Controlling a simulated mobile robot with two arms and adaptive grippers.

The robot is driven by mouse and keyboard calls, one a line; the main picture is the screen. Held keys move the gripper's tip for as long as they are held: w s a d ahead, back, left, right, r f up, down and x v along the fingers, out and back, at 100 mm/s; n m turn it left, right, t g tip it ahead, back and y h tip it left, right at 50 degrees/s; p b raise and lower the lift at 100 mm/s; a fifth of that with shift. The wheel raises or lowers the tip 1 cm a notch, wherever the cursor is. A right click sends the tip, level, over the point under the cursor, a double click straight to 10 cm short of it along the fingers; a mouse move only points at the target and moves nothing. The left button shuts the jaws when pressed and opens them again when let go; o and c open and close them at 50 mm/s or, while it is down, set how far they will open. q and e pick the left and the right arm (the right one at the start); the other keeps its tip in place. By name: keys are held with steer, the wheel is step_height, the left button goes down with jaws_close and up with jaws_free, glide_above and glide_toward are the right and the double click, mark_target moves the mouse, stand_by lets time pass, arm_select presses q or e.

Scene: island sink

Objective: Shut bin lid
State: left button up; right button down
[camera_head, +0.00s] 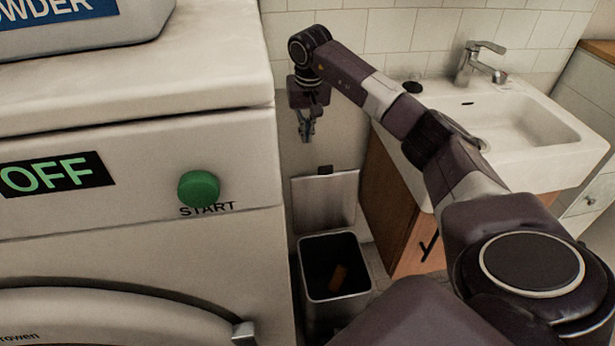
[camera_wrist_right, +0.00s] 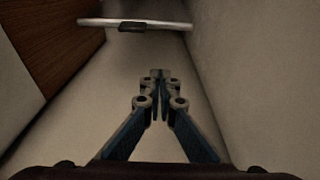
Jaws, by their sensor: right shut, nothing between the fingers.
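The bin (camera_head: 337,290) stands on the floor in the gap between the washing machine and the sink cabinet. It is open, and something brown lies inside. Its lid (camera_head: 325,200) stands upright at the back of the bin, with a dark tab (camera_head: 325,170) on its top edge. In the right wrist view the lid (camera_wrist_right: 165,24) shows edge-on as a thin light bar with the dark tab (camera_wrist_right: 131,27). My right gripper (camera_head: 306,138) points down above the lid, apart from it. Its fingers (camera_wrist_right: 159,78) are shut and empty. My left gripper is out of view.
The washing machine (camera_head: 140,255) with its green start button (camera_head: 198,188) borders the gap on the left. The wooden cabinet (camera_head: 391,205) under the white sink (camera_head: 530,165) borders it on the right. A tiled wall (camera_head: 420,30) is behind.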

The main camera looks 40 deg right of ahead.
step_height(320, 180, down, 11)
steer(key=w+b, duration=0.2)
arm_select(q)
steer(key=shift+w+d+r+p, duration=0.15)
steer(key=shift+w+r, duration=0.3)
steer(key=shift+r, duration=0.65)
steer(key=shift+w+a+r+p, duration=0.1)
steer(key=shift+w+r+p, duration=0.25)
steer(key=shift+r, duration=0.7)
arm_select(e)
steer(key=shift+s+a+r, duration=0.15)
steer(key=shift+s+r, duration=0.05)
steer(key=shift+s, duration=0.45)
steer(key=shift+s+a+r, duration=0.15)
steer(key=shift+s, duration=0.45)
steer(key=shift+s+a+r, duration=0.15)
steer(key=shift+s+r, duration=0.05)
steer(key=shift+s, duration=0.45)
